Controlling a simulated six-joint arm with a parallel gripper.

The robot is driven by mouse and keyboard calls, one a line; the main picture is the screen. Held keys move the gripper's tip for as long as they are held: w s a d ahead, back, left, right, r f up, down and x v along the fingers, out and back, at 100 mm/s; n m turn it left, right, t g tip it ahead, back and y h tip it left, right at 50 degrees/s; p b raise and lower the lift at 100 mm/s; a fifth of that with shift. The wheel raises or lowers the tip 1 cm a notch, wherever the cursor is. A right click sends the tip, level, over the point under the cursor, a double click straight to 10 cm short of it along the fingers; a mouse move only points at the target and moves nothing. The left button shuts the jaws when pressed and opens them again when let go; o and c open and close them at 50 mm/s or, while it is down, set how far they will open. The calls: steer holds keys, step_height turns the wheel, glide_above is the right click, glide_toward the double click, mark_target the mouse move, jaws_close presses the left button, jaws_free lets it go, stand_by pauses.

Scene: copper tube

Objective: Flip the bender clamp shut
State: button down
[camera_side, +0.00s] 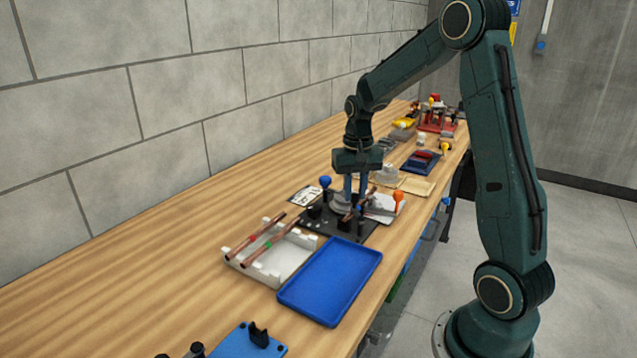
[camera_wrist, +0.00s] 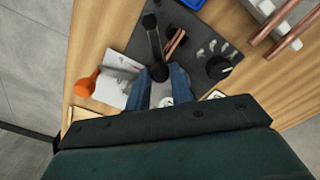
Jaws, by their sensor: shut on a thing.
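The bender is a dark base plate (camera_side: 357,229) on the bench, with dark fittings; the plate also shows in the wrist view (camera_wrist: 205,25). A black lever (camera_wrist: 153,38) with a round black knob (camera_wrist: 160,72) lies over it, and a short copper tube (camera_wrist: 174,43) sits beside the lever. My gripper (camera_side: 355,188) points down over the bender. Its blue fingers (camera_wrist: 160,82) stand on either side of the knob end of the lever and are shut on it. The fingers and wrist partly hide the bender; I cannot tell the clamp's exact angle.
A white rack (camera_side: 290,262) with copper tubes (camera_side: 268,246) and an empty blue tray (camera_side: 330,282) stand in front of the bender. An orange-knobbed tool (camera_side: 398,197) and a blue knob (camera_side: 325,181) stand close by. The bench is clear at left.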

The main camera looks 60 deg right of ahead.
steer(key=n, duration=0.1)
steer(key=w+a+n, duration=0.1)
steer(key=n, duration=0.2)
steer(key=shift+w+a+n, duration=0.2)
steer(key=shift+a+n, duration=0.1)
steer(key=shift+a, duration=0.1)
steer(key=shift+w+a+n, duration=0.1)
steer(key=shift+a+n, duration=0.45)
steer(key=shift+n, duration=0.65)
steer(key=shift+w+a+n, duration=0.1)
steer(key=shift+a+n, duration=0.45)
steer(key=shift+n, duration=0.65)
steer(key=c, duration=1.2)
jaws_free()
steer(key=shift+c, duration=0.2)
step_height(320, 180, up, 14)
steer(key=shift+f, duration=0.1)
